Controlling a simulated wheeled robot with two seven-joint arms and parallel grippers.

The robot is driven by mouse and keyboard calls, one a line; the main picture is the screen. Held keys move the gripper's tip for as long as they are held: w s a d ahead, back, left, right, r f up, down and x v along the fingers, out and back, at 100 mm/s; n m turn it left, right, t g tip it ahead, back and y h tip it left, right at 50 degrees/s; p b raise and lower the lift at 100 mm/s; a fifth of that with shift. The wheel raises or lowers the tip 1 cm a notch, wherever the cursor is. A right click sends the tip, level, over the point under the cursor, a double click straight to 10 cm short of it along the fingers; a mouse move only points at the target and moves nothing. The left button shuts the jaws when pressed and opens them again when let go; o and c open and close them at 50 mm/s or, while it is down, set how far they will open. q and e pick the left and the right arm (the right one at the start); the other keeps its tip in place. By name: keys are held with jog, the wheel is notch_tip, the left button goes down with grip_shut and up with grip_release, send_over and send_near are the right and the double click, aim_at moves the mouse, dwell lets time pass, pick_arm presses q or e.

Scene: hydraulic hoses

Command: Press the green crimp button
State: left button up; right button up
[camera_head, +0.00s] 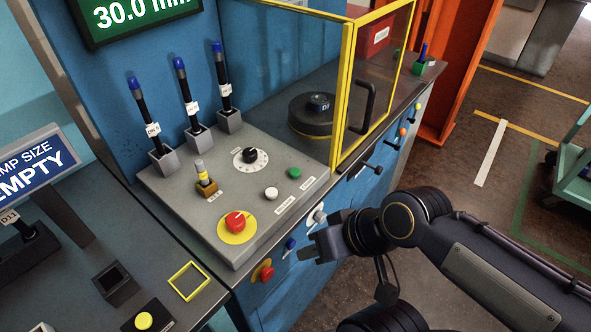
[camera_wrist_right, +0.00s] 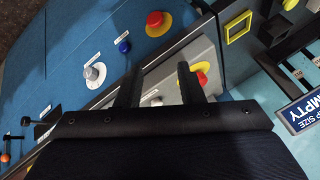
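The green crimp button (camera_head: 294,173) sits on the right part of the sloped grey control panel (camera_head: 205,228), near its right edge. A white button (camera_head: 271,193) is just in front of it, and also shows in the right wrist view (camera_wrist_right: 157,101). My right gripper (camera_head: 308,247) is in front of the panel's front right edge, apart from the green button. In the right wrist view its two fingers (camera_wrist_right: 160,70) stand apart with nothing held between them. The green button cannot be made out there. My left gripper is not in view.
Knobs, including a blue one (camera_head: 290,244), line the front face. A yellow-framed guard (camera_head: 345,95) stands behind.

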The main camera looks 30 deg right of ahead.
grip_shut()
dwell(1.4)
